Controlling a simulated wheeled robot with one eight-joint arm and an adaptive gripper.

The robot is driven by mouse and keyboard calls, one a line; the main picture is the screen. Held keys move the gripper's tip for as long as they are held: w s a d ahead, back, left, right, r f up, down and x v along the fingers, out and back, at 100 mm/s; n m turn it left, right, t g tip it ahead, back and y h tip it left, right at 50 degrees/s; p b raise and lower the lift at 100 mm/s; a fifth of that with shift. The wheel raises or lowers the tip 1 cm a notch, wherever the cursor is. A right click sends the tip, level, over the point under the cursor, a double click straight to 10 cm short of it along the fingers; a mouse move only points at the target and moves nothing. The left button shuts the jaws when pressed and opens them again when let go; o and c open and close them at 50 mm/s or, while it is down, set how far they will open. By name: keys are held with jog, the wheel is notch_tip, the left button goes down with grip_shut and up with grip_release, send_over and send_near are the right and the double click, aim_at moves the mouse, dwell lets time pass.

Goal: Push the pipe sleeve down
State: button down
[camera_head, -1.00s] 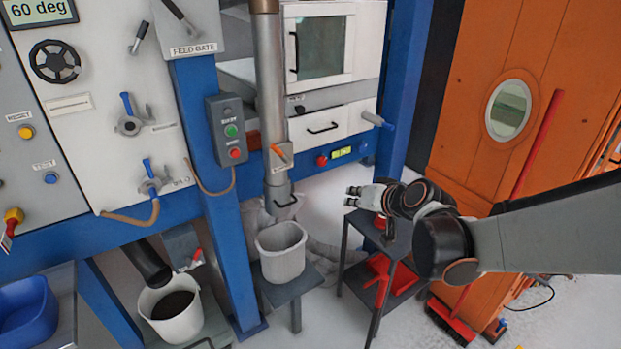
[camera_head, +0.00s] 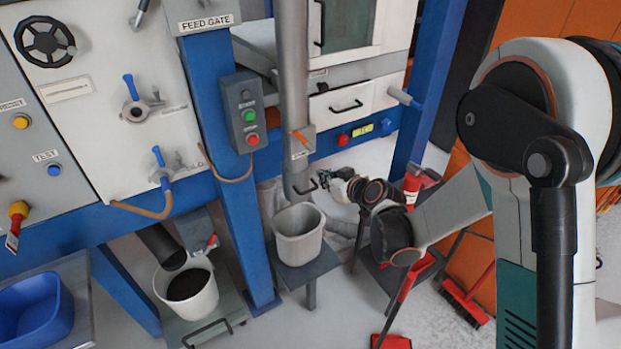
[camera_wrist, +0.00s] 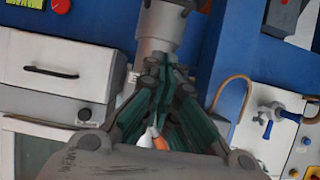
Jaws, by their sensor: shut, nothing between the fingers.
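The grey pipe sleeve (camera_head: 298,184) is on the lower end of the vertical pipe (camera_head: 293,80), above a white bucket (camera_head: 299,238). A dark loop handle stands out from its right side. My gripper (camera_head: 320,173) is shut and empty, just right of the sleeve and handle in the head view. In the wrist view, which looks upside down, the sleeve (camera_wrist: 162,28) is at the top, right beyond my closed fingertips (camera_wrist: 166,66). I cannot tell whether they touch it. My fingers hide part of the pipe. An orange lever (camera_head: 299,137) sits on the pipe above the sleeve.
The white bucket stands on a grey stand under the pipe. A blue post (camera_head: 240,200) with a button box (camera_head: 244,115) is to the left. A blue valve handle (camera_head: 403,97) juts out at the right. A red extinguisher (camera_head: 412,186) stands behind my arm.

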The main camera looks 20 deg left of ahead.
dwell(0.3)
jog(key=w+a+f+b, duration=0.4)
jog(key=w+a+f, duration=0.1)
jog(key=f, duration=0.3)
jog(key=shift+a, duration=0.5)
jog(key=shift+w+f, duration=0.1)
